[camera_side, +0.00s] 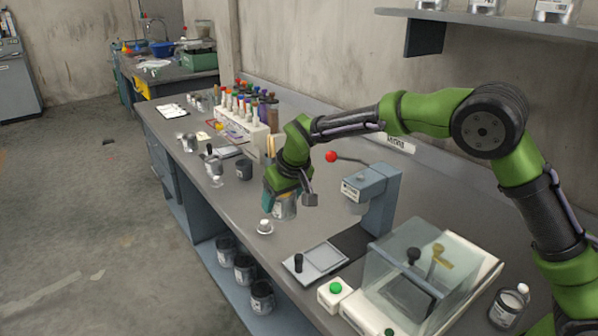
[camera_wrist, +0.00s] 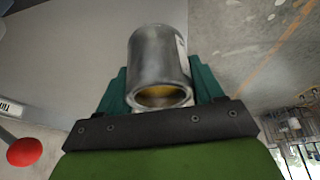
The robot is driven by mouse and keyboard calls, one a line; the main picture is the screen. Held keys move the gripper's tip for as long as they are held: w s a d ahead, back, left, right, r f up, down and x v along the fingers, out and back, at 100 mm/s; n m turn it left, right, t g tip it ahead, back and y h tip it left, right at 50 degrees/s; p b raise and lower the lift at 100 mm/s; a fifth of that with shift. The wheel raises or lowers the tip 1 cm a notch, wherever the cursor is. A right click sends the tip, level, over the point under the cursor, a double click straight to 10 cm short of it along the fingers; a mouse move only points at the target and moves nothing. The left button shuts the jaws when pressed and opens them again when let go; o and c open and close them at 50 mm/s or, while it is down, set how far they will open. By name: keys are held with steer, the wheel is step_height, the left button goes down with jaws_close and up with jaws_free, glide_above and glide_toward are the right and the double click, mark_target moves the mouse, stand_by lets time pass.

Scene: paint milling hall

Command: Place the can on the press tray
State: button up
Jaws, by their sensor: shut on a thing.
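A grey metal can with a pale label (camera_side: 286,209) hangs below my gripper (camera_side: 277,196) over the bench, in front of the press. In the wrist view the can (camera_wrist: 158,60) sits between the two teal fingers of my gripper (camera_wrist: 160,82), which are shut on its sides. Its near end shows a rim with a yellowish inside. The blue-grey press (camera_side: 372,192) has a lever with a red knob (camera_side: 331,156), and the knob (camera_wrist: 24,152) also shows in the wrist view. I cannot tell surely which flat surface by the press is its tray; the can is apart from the press.
A small white-capped container (camera_side: 264,227) stands just below the can. A flat square plate (camera_side: 322,258) lies at the bench's front edge. A clear-covered box (camera_side: 410,265) and a green-button box (camera_side: 335,293) stand at right. A bottle rack (camera_side: 240,128) stands behind.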

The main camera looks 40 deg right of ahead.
steer(key=s+d+m+h, duration=0.1)
steer(key=s+d+m, duration=0.3)
steer(key=s+d, duration=0.3)
steer(key=shift+m+g+h, duration=0.3)
steer(key=shift+g, duration=0.1)
steer(key=f, duration=0.4)
steer(key=s+f, duration=0.1)
steer(key=f, duration=0.1)
steer(key=shift+a+f, duration=0.15)
steer(key=shift+a, duration=0.2)
steer(key=shift+f, duration=2.2)
steer(key=shift+f, duration=0.1)
steer(key=o, duration=1.2)
steer(key=shift+f, duration=0.1)
steer(key=shift+c, duration=0.2)
